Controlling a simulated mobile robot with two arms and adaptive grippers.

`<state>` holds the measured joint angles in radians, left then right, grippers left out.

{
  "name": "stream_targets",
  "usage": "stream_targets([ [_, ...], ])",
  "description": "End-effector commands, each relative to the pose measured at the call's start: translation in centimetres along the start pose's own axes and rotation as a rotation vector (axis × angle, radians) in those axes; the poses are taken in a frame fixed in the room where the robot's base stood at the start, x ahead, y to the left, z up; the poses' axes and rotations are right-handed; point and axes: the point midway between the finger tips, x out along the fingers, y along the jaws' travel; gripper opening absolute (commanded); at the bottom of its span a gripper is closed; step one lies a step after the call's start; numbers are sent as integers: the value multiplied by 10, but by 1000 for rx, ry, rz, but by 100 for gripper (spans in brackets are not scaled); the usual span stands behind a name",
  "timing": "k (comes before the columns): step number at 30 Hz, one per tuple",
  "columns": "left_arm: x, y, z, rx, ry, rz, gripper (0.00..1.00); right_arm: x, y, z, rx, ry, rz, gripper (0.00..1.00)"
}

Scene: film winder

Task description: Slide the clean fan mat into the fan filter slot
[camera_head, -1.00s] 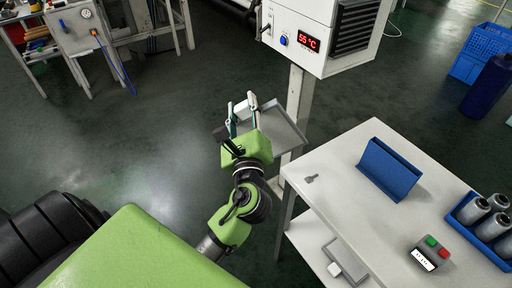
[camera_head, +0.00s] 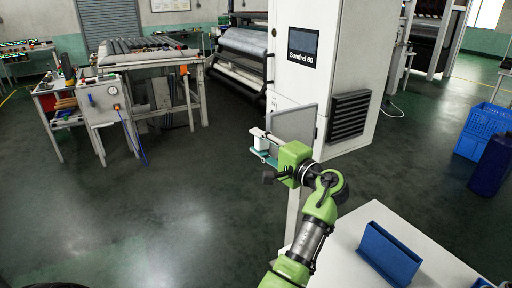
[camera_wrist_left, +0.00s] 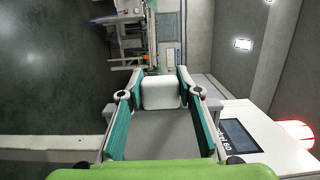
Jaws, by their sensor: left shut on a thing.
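My left gripper (camera_head: 261,142) is shut on the white grip of a flat grey panel, which looks like the clean fan mat (camera_head: 296,122). In the left wrist view the white grip (camera_wrist_left: 161,93) sits between the fingertips and the grey panel (camera_wrist_left: 160,135) lies between the fingers. The panel stands roughly upright in the head view, in front of the white machine cabinet (camera_head: 301,80). A dark louvred vent (camera_head: 349,115) is on the cabinet's right face. I cannot make out the filter slot. My right gripper is not in view.
A white table (camera_head: 345,245) with a blue slotted holder (camera_head: 390,253) stands at lower right. Blue crates (camera_head: 483,132) and a dark blue cylinder (camera_head: 492,165) are at far right. A gauge box (camera_head: 103,105) and roller rack (camera_head: 150,62) stand left. The left floor is clear.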

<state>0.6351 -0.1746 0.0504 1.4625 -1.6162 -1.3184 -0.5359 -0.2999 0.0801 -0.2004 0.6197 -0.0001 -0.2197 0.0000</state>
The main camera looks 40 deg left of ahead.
Motion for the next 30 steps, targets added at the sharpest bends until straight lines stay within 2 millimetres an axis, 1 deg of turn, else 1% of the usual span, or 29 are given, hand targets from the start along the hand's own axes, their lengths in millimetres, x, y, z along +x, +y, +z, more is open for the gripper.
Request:
stream_targets([
  [8, -1, 1, -2, -1, 3, -4, 10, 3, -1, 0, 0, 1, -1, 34],
  [11, -2, 2, -8, -1, 4, -3, 10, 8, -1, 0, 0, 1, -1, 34],
  [21, -7, 3, -42, 0, 4, -4, 10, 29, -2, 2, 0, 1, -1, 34],
  [25, -8, 2, -50, 0, 4, -4, 10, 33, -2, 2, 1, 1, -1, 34],
  [30, -9, 0, -55, 0, 3, -4, 10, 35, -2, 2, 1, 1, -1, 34],
])
